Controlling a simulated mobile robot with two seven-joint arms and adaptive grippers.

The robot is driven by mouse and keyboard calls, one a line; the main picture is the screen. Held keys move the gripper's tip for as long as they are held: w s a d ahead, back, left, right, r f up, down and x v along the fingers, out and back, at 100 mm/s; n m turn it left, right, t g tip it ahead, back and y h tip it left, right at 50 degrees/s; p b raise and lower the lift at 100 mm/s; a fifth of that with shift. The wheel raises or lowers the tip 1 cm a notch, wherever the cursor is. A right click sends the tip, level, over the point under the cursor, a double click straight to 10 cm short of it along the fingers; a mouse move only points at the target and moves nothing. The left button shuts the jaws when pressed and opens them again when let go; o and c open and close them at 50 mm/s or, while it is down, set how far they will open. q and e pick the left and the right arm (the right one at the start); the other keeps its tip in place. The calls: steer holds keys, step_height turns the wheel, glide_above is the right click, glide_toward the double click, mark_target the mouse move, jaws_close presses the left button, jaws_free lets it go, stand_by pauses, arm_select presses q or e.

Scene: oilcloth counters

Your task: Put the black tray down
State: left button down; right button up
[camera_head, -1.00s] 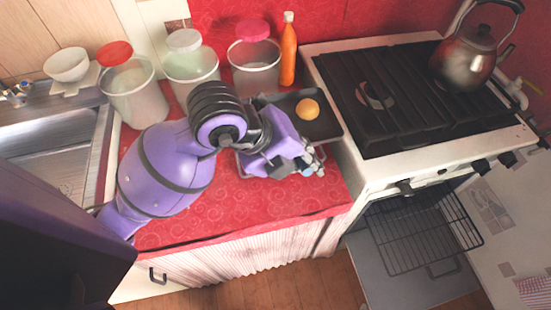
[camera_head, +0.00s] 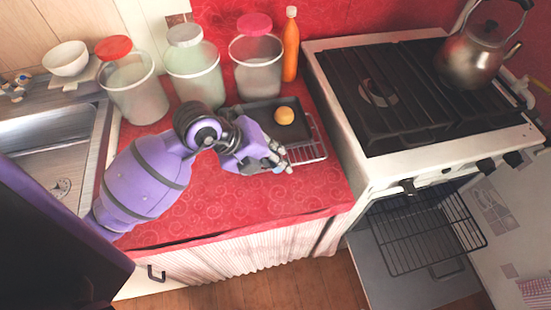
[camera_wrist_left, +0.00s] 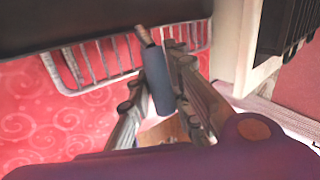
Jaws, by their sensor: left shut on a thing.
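The black tray (camera_head: 262,111) is over the wire rack (camera_head: 308,152) on the red counter, with a round orange-yellow item (camera_head: 284,116) on it. My left gripper (camera_head: 281,160) is at the tray's near side. In the left wrist view, its fingers are shut on a dark grey-blue handle (camera_wrist_left: 158,82) whose stem runs toward the black tray (camera_wrist_left: 60,22). The wire rack (camera_wrist_left: 100,62) shows beneath the tray's edge there. I cannot tell whether the tray touches the rack. My right gripper is not in view.
Lidded canisters (camera_head: 133,88) and an orange bottle (camera_head: 290,45) stand behind the tray. The stove (camera_head: 400,100) with a kettle (camera_head: 475,55) is on the right. A sink (camera_head: 45,140) is on the left. The counter's front right (camera_head: 300,195) is clear.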

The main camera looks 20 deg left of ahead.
arm_select(q)
steer(key=c, duration=1.9)
jaws_free()
steer(key=shift+o, duration=0.2)
steer(key=shift+r, duration=0.1)
steer(key=v, duration=1.1)
steer(key=shift+s+a+r+p, duration=0.2)
steer(key=shift+a+r+p, duration=0.1)
steer(key=shift+p, duration=0.15)
